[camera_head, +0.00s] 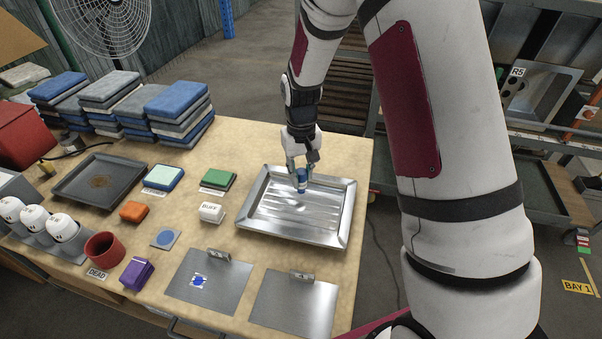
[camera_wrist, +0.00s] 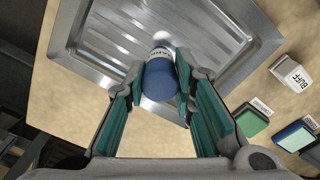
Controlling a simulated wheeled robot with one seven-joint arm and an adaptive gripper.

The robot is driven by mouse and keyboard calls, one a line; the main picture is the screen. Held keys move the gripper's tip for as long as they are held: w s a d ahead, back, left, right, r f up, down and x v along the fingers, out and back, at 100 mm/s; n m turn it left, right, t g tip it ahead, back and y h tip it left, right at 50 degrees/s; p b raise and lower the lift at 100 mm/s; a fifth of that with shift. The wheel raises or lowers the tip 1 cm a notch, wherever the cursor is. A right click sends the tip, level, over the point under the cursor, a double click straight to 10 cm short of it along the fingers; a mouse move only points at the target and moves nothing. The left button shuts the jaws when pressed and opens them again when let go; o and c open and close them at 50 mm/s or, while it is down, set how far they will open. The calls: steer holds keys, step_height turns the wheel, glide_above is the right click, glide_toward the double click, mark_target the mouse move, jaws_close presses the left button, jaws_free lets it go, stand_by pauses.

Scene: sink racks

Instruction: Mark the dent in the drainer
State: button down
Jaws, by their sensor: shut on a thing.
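The drainer (camera_head: 262,213) is a shiny metal tray with a raised rim and ridges across its floor. It lies at the right part of the wooden table, and its ridged floor also shows in the wrist view (camera_wrist: 95,45). My gripper (camera_head: 302,178) is over the far part of the drainer. It is shut on a blue marker (camera_wrist: 160,82) with a pale label band and a whitish tip, which points at the drainer floor. I cannot tell whether the tip touches the metal. I cannot make out the dent clearly.
Two flat metal plates (camera_head: 296,303) lie in front. A red cup (camera_head: 104,248) and stacked cloths (camera_head: 180,115) are farther left.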

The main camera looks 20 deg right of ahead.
mark_target(301, 192)
steer(key=shift+f+b, duration=1.5)
steer(key=shift+f, duration=1.5)
steer(key=shift+f+b, duration=0.3)
steer(key=shift+f, duration=0.25)
steer(key=shift+r+p, duration=1.95)
steer(key=shift+r, duration=1.6)
